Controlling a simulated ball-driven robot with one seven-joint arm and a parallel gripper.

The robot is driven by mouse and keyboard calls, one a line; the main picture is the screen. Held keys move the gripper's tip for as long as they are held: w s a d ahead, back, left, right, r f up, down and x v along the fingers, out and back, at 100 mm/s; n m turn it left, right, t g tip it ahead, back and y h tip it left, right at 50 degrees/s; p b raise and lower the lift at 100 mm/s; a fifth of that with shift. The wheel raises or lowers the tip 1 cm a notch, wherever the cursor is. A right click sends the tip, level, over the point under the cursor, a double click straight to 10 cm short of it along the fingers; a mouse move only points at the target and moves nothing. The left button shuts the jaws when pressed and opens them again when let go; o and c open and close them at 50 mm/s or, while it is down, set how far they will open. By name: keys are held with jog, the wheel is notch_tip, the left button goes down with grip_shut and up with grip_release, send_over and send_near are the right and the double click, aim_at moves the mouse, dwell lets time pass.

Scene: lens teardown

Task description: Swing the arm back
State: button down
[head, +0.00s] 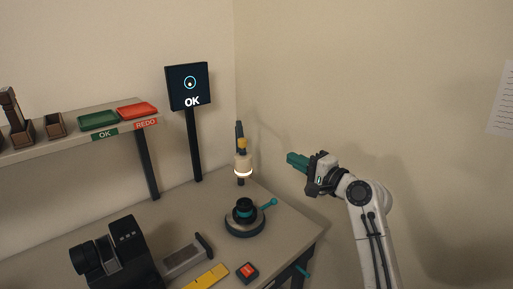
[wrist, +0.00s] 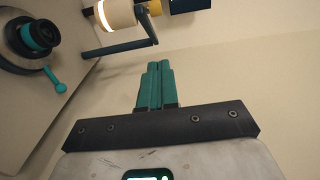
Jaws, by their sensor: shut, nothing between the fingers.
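My gripper (head: 290,158) is at the end of my white arm, to the right of the bench and above its right edge in the head view. Its teal fingers (wrist: 155,82) are together in the wrist view, with nothing between them. A swing arm with a cream lamp head (head: 243,164) and a glowing ring stands at the bench's back corner; its lamp head also shows at the top of the wrist view (wrist: 115,14). My fingers are apart from it. A black lens (head: 244,206) sits on a round dark base with a teal lever (head: 268,204), in front of the lamp.
A screen (head: 188,88) on a post reads OK. A shelf (head: 75,136) at left carries a green tray (head: 98,120), a red tray (head: 137,110) and brown holders. A black device (head: 115,255), a yellow strip (head: 207,277) and a red button (head: 248,271) are at the bench front.

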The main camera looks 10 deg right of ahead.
aim_at(241, 141)
jog(key=s+a+p+x, duration=0.1)
jog(key=a+p+x, duration=0.1)
jog(key=x, duration=1.1)
jog(key=shift+s, duration=0.25)
jog(key=shift+a, duration=0.25)
